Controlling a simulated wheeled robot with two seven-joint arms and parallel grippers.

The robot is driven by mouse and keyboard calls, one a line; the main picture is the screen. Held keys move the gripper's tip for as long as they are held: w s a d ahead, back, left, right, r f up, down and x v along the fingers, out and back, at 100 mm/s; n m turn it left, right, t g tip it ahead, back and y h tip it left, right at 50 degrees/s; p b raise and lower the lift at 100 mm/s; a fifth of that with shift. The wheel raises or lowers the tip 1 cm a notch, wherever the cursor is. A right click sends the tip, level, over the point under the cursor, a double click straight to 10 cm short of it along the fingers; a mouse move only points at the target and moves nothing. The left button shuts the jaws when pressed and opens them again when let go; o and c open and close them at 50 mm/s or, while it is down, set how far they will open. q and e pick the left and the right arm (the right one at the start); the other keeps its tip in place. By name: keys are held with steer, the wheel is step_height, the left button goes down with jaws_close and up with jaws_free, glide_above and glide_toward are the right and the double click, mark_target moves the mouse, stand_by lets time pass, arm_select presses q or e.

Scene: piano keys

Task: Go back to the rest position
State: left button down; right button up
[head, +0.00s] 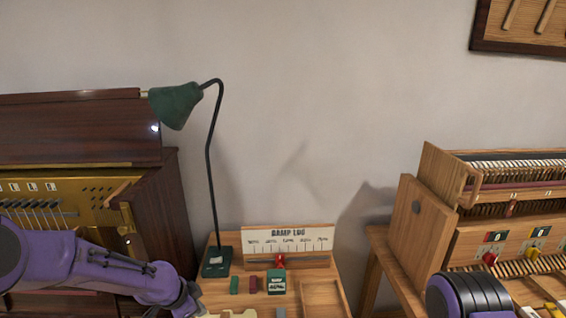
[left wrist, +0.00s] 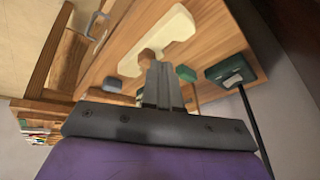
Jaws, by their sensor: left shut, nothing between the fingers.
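My left gripper (head: 190,303) is at the front left edge of the small wooden table in the head view. In the left wrist view its two fingers (left wrist: 160,68) are together with nothing between them. A cream-coloured piece (left wrist: 176,28) lies on the table beyond the fingertips, and part of it shows at the bottom of the head view (head: 232,314). I cannot tell whether the fingertips touch it. My right arm shows at the lower right, but its gripper is not in view.
The small table (head: 214,292) holds a green lamp (head: 176,104), a labelled board (head: 288,240) and several small blocks. A dark piano (head: 75,130) stands left and an open wooden keyboard case (head: 422,240) right. The wall space above the table is clear.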

arm_select(q)
steer(key=s+a+f+n+t+y+b, duration=0.2)
steer(key=s+a+f+n+y+b, duration=0.15)
steer(key=s+f+n, duration=1.15)
steer(key=s+a+f+n+g+y+b, duration=0.1)
steer(key=s+f, duration=0.3)
steer(key=s, duration=0.6)
steer(key=s+a+f+n+g+y+b, duration=0.1)
steer(key=s+f, duration=0.4)
steer(key=s, duration=0.5)
steer(key=shift+s+a+n+g+y+b, duration=0.2)
steer(key=shift+a+n+g+y+b, duration=0.25)
steer(key=shift+a+b, duration=0.7)
steer(key=shift+d+r, duration=0.1)
steer(key=shift+d, duration=0.05)
